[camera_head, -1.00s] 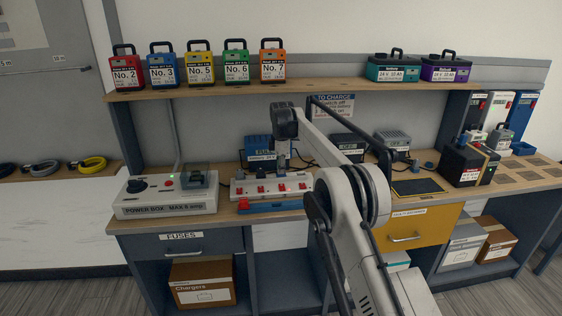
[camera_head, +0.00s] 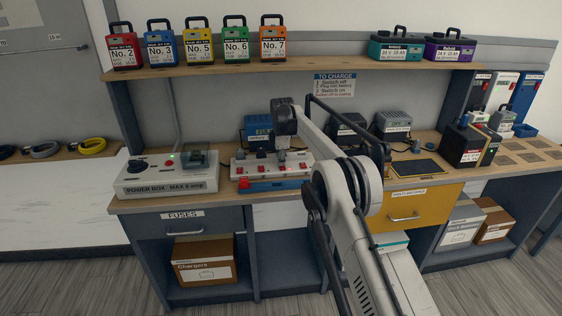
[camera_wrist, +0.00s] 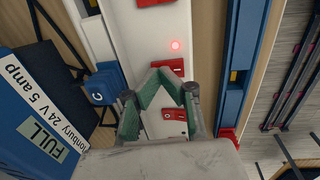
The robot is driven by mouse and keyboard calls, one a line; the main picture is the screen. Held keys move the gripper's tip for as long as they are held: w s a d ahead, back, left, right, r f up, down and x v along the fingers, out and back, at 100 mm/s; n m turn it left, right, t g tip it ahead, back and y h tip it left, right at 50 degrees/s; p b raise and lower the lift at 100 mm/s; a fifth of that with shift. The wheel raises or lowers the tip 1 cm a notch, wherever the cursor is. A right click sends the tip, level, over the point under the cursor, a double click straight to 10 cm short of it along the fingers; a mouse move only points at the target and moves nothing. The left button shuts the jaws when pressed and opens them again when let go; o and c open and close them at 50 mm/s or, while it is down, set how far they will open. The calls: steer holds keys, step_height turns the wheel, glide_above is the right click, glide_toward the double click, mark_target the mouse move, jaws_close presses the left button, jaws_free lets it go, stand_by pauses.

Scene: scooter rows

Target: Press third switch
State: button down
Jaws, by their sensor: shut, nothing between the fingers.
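A white switch strip (camera_head: 237,165) with several red rocker switches stands on the bench, and it runs up the wrist view (camera_wrist: 146,48). My gripper (camera_head: 283,155) points down at the strip's middle part. In the wrist view its green-tipped fingers (camera_wrist: 163,80) are shut and empty, just over the strip. One red switch (camera_wrist: 174,112) shows between the finger links. Another red switch (camera_wrist: 156,3) is at the top edge, and a red light (camera_wrist: 175,45) glows on the strip. I cannot tell whether the fingertips touch the strip.
A blue battery charger (camera_head: 257,128) stands behind the strip, and a power box (camera_head: 165,180) is at left. A shelf (camera_head: 300,68) with several batteries runs above. A yellow drawer (camera_head: 400,208) is below the bench at right.

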steer(key=shift+s+f, duration=0.1)
steer(key=shift+f, duration=0.05)
steer(key=shift+s+d+r+b, duration=0.2)
steer(key=shift+s+b, duration=0.3)
steer(key=shift+s, duration=0.15)
step_height(320, 180, up, 14)
steer(key=w+p, duration=0.1)
steer(key=p, duration=0.3)
steer(key=shift+w+a, duration=0.2)
steer(key=shift+w, duration=0.1)
stand_by(0.5)
